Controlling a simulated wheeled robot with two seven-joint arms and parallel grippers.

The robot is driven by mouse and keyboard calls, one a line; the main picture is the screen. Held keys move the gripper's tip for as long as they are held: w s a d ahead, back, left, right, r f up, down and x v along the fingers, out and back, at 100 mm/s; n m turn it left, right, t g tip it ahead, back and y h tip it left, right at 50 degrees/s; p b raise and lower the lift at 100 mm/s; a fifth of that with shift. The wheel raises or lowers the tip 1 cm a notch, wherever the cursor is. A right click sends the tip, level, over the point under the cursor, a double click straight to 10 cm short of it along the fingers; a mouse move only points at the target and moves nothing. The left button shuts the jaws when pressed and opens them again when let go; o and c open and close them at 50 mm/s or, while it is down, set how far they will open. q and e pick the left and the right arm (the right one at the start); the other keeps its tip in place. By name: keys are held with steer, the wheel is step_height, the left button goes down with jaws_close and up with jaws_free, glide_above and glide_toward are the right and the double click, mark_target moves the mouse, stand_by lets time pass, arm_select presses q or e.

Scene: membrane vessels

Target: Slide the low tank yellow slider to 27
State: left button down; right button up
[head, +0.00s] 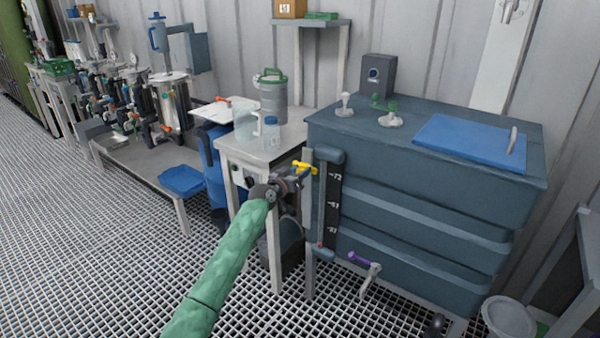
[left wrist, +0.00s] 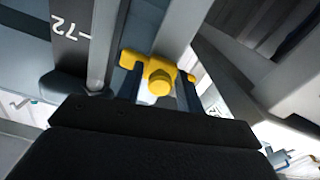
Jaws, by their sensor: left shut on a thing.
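The low tank (head: 415,190) is the large blue-grey tank right of centre in the head view. A dark scale (head: 332,210) with white marks runs up its left front corner. The yellow slider (head: 305,167) sits near the top of that scale, on a grey upright rail. In the left wrist view the yellow slider (left wrist: 158,73) lies between the dark fingers, close to a mark reading 72 (left wrist: 70,25). My left gripper (head: 296,176) is shut on the slider; it also shows in the left wrist view (left wrist: 160,95). My right gripper is in neither view.
A small grey table (head: 285,142) with jugs and a bottle stands left of the tank. A valve with a purple handle (head: 358,259) juts from the tank's lower front. A white bucket (head: 508,318) stands at the lower right. The grated floor (head: 110,250) at left is clear.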

arm_select(q)
steer(key=shift+f, duration=0.25)
